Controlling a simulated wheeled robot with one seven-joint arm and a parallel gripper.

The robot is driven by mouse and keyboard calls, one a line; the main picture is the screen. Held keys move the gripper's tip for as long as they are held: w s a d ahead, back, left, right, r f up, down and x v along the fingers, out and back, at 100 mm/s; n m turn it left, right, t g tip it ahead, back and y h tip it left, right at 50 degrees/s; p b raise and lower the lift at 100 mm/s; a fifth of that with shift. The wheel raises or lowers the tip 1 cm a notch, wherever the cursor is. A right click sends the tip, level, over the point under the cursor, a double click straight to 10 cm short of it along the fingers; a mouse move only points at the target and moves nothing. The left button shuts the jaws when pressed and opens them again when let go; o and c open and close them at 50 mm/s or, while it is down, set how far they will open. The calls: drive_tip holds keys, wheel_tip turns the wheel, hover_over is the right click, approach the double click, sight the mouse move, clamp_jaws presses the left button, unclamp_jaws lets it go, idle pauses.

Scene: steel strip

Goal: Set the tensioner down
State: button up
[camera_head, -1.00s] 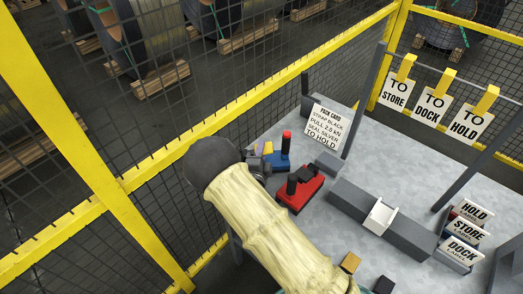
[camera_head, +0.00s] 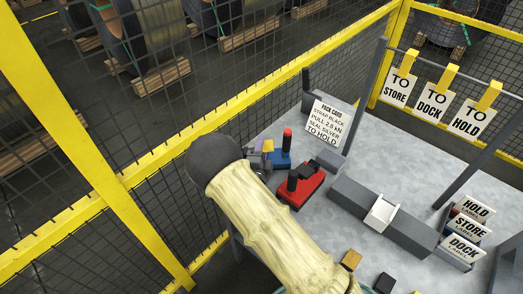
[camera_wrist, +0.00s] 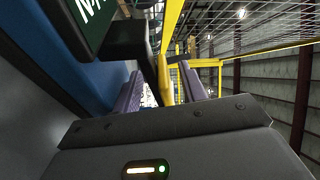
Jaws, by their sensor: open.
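A blue hand tool with an upright black handle and red top (camera_head: 285,152) stands on the grey bench in the head view. A red hand tool with a black handle (camera_head: 301,187) sits just in front of it. No readable label says which is the tensioner. My gripper (camera_head: 263,150) is open at the left side of the blue tool, partly hidden by my arm. In the wrist view, my two purple finger pads (camera_wrist: 157,92) stand apart, with a blue surface and a dark green lettered panel (camera_wrist: 92,22) close on the left. I cannot tell whether they touch the tool.
A long grey block with a white piece (camera_head: 381,214) lies across the bench. The pack card (camera_head: 325,125) stands behind the tools. Label holders (camera_head: 468,230) are at the right, and tan and black blocks (camera_head: 351,261) at the front. Yellow-framed mesh fencing runs close behind the bench.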

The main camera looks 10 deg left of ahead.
drive_tip(key=s+b, duration=0.1)
drive_tip(key=s, duration=0.4)
drive_tip(key=s+b, duration=0.2)
drive_tip(key=s, duration=0.3)
drive_tip(key=s+b, duration=0.1)
drive_tip(key=s, duration=0.5)
drive_tip(key=shift+s+f, duration=0.1)
drive_tip(key=shift+f, duration=0.25)
drive_tip(key=shift+s+b, duration=0.3)
drive_tip(key=shift+s, duration=0.25)
